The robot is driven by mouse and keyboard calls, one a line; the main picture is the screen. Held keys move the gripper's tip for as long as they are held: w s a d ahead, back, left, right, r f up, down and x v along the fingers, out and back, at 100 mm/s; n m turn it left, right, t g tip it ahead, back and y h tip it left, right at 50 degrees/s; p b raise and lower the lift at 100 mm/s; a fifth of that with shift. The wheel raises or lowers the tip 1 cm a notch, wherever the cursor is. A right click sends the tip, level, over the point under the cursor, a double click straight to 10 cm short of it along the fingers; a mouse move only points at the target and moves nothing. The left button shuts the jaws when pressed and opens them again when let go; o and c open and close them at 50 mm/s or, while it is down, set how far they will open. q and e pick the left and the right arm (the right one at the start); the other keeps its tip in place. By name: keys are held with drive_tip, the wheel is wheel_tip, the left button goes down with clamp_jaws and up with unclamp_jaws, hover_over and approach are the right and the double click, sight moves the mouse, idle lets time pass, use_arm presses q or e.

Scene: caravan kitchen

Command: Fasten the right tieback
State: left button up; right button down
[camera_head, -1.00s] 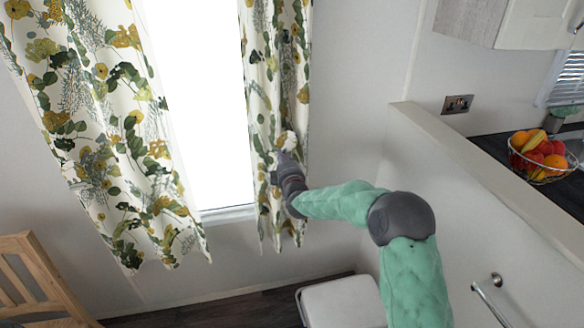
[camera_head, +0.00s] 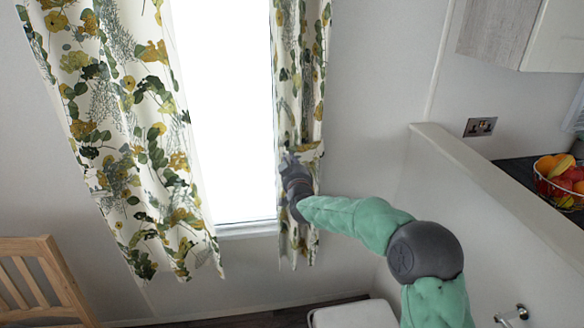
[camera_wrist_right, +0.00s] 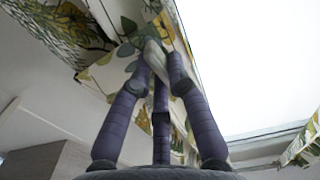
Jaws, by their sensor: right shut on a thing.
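The right curtain (camera_head: 303,60), white with green and yellow leaves, hangs at the right side of the window. A band of the same print, the right tieback (camera_head: 308,151), crosses it at my right gripper (camera_head: 292,160). In the right wrist view, the three purple fingers of the right gripper (camera_wrist_right: 160,75) close on a pale end of the tieback (camera_wrist_right: 153,55). The curtain (camera_wrist_right: 55,30) is beside and above them. I cannot tell whether the tieback's end touches a hook; the wall fixing is hidden. My left gripper is not in view.
A wooden chair (camera_head: 40,280) stands at lower left. A half wall (camera_head: 480,170) and a fruit basket (camera_head: 562,180) are at right. A white-topped stool or bin (camera_head: 352,314) is below.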

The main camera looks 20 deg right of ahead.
drive_tip(key=shift+r+m, duration=0.45)
drive_tip(key=shift+m, duration=0.35)
drive_tip(key=c, duration=1.2)
unclamp_jaws()
drive_tip(key=shift+r, duration=0.1)
drive_tip(key=v, duration=1.2)
drive_tip(key=shift+a, duration=0.1)
